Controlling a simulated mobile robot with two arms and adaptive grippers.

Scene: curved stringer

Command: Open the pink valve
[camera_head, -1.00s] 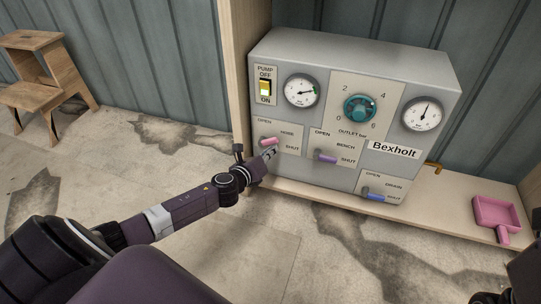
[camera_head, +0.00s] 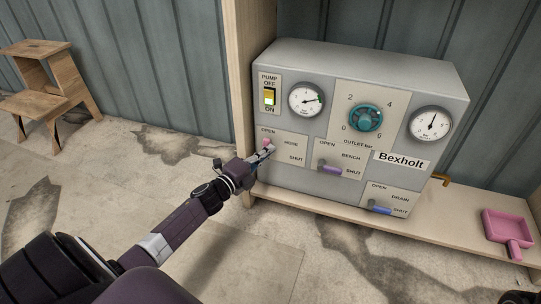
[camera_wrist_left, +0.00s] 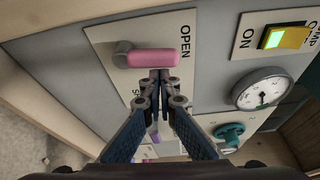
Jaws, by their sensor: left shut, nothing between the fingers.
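A purple valve handle (camera_head: 329,169) and a blue one (camera_head: 380,209) sit on neighbouring plates, both toward SHUT. Above are a teal knob (camera_head: 366,118), two gauges and a yellow pump switch (camera_head: 269,97). A pink dustpan (camera_head: 507,228) lies right. A wooden step stool (camera_head: 45,85) stands left.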

